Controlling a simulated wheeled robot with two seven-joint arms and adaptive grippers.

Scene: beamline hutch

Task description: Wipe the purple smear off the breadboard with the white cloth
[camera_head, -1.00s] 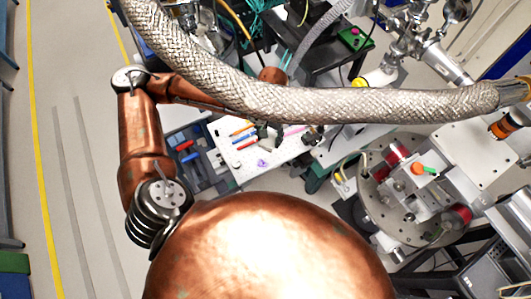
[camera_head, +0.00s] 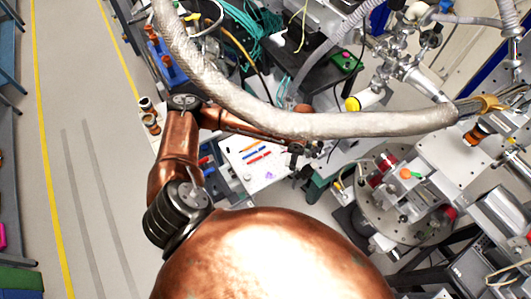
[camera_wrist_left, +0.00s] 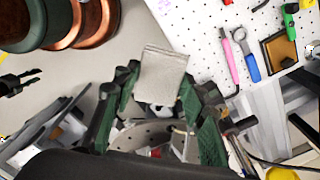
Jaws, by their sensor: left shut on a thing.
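The white breadboard (camera_head: 240,168) lies below the middle of the head view, with a small purple smear (camera_head: 269,176) near its front right. My left gripper (camera_head: 297,150) is at the board's right edge in the head view. In the left wrist view it (camera_wrist_left: 160,82) is shut on the folded whitish-grey cloth (camera_wrist_left: 162,68), which stands up between the fingers. The board also shows at the upper right of that view (camera_wrist_left: 200,30), apart from the cloth. My right gripper is out of view.
Red, blue and orange tools lie on the board; a pink tool (camera_wrist_left: 228,65) and a blue-handled one (camera_wrist_left: 246,58) are near the cloth. A thick braided hose (camera_head: 300,122) crosses the head view. A round metal stage (camera_head: 390,195) stands right of the board.

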